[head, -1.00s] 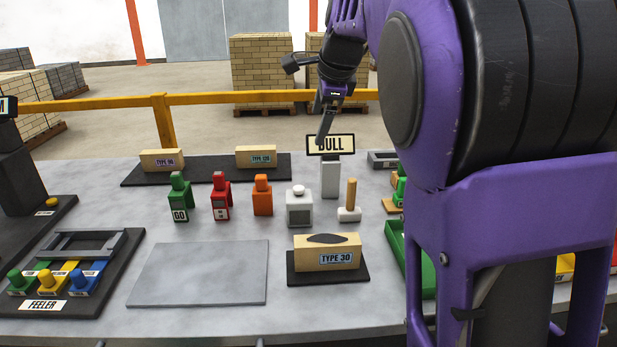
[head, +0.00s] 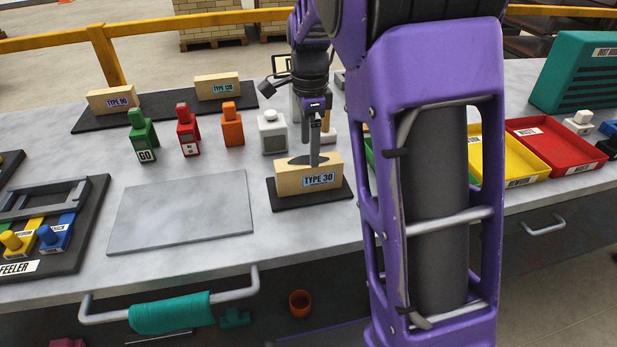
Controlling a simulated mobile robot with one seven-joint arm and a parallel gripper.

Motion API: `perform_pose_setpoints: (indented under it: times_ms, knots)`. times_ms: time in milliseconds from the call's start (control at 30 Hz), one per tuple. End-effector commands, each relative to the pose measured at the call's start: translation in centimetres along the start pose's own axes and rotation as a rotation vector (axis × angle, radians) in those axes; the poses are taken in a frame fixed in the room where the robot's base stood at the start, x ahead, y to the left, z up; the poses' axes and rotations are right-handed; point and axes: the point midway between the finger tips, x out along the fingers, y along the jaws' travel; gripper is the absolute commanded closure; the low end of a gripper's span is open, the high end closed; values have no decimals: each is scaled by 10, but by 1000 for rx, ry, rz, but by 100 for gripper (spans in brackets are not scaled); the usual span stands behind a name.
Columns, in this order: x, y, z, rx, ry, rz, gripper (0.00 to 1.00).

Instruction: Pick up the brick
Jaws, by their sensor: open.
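A pale yellow brick labelled TYPE 30 (head: 293,181) lies on a small black mat (head: 337,199) near the middle of the grey bench. A dark patch shows on its top. My gripper (head: 314,160) points straight down, with its fingers at the top of this brick. The near finger hides the other one, and I cannot tell whether they touch the brick or straddle it. My gripper is open. Two similar bricks, TYPE 90 (head: 111,100) and TYPE 120 (head: 217,87), lie on a long black mat (head: 160,107) at the back.
Green (head: 142,135), red (head: 187,133) and orange (head: 232,128) blocks and a white block (head: 271,135) stand behind the brick. A bare grey plate (head: 180,210) lies to its left. Yellow (head: 502,160) and red (head: 555,145) trays are at right. My arm hides part of the bench.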

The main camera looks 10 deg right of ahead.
Motion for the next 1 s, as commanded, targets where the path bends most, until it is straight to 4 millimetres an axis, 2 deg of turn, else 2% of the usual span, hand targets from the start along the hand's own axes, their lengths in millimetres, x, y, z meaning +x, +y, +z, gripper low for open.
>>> perform_pose_setpoints:
  times_ms: [33, 100, 433, 700, 967, 1000]
  knots:
    - [12, 1, 0, 1, 0, 4, 9]
    - [22, 0, 0, 1, -1, 3, 9]
    - [44, 0, 1, 0, -1, 1, 9]
    - [83, -1, 2, -1, 0, 2, 9]
    - [85, -1, 2, 0, -1, -1, 9]
    - [85, -1, 2, 0, -1, -1, 16]
